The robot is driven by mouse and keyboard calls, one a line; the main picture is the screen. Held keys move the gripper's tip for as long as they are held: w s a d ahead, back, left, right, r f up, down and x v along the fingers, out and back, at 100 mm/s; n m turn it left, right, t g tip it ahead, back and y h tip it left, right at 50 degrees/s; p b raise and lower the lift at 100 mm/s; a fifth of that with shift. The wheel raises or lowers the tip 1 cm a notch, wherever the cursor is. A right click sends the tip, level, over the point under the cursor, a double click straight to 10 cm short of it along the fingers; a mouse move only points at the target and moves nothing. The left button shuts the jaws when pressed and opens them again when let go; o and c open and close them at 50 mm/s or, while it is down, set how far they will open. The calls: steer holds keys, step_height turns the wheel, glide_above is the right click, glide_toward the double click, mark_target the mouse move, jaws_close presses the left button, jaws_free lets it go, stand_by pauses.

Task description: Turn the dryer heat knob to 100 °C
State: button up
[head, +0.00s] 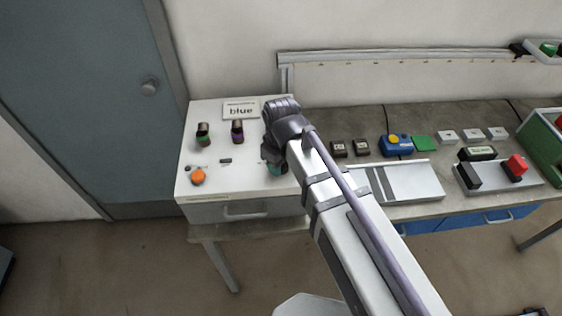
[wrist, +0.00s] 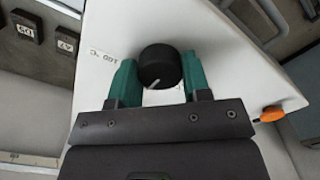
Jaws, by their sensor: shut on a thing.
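The heat knob (wrist: 160,66) is black and round with a pale pointer line, and stands on the white dryer top (wrist: 215,45). In the wrist view my gripper (wrist: 158,78) has its two teal fingers on either side of the knob, shut on it. The pointer line faces the gripper's side, toward the lower left of the knob. A printed label reading "100 °C" (wrist: 103,54) lies left of the knob, apart from the pointer. In the head view my gripper (head: 274,168) is low over the right part of the white dryer (head: 210,180); my arm hides the knob there.
Small dark blocks (head: 339,148) and a blue device (head: 396,145) are on the bench to the right.

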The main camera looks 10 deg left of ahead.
steer(key=m, duration=1.1)
stand_by(0.3)
steer(key=shift+m, duration=0.3)
steer(key=o, duration=0.9)
steer(key=shift+o, duration=0.2)
step_height(320, 180, up, 11)
steer(key=p, duration=1)
steer(key=shift+p, duration=0.4)
